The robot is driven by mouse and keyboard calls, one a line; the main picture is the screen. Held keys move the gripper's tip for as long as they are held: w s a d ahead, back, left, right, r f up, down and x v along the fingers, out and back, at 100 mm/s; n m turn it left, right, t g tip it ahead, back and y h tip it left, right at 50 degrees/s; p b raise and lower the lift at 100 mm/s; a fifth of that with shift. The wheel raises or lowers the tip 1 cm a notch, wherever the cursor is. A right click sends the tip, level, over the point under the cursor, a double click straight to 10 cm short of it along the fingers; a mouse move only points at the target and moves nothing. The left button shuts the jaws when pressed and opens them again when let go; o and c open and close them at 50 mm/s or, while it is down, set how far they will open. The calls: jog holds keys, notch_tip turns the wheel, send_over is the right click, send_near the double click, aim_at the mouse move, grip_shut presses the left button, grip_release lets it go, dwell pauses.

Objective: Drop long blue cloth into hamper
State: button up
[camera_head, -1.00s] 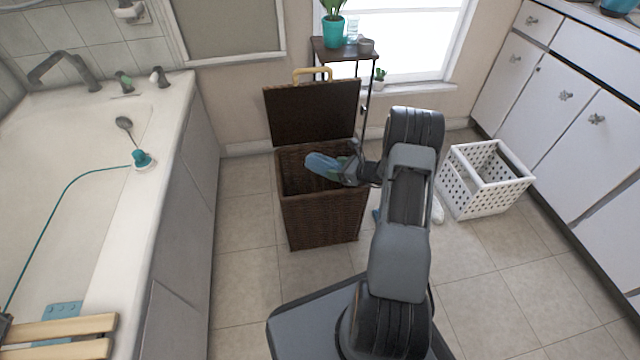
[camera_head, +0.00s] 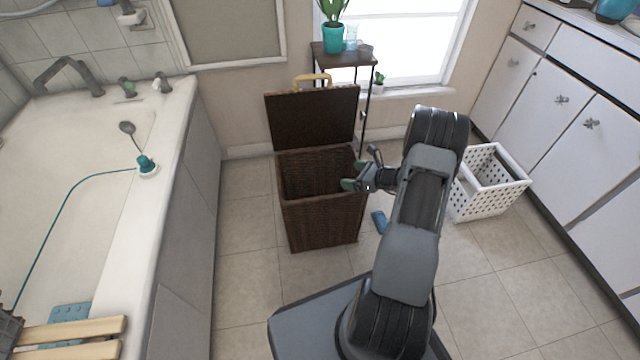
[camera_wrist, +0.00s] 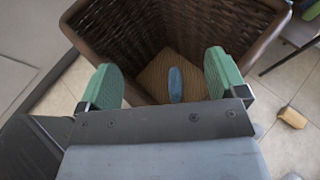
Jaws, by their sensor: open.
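The brown wicker hamper (camera_head: 322,220) stands on the floor with its lid raised. The wrist view looks down into the hamper (camera_wrist: 115,38). A long blue cloth (camera_wrist: 175,84) lies on the hamper's bottom there. The head view does not show it inside. My gripper (camera_head: 360,168) is at the hamper's right rim, and its green fingers (camera_wrist: 162,70) are spread apart with nothing between them. A small blue item (camera_head: 380,221) lies on the floor to the right of the hamper; I cannot tell exactly what it is.
A white perforated basket (camera_head: 487,197) stands to the right near the cabinets (camera_head: 570,105). The bathtub (camera_head: 185,180) is on the left. A small plant stand (camera_head: 343,58) is behind the hamper. A tan item (camera_wrist: 292,118) lies on the floor in the wrist view.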

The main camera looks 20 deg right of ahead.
jog(key=p+v, duration=0.1)
jog(key=v, duration=0.6)
jog(key=shift+p, duration=0.4)
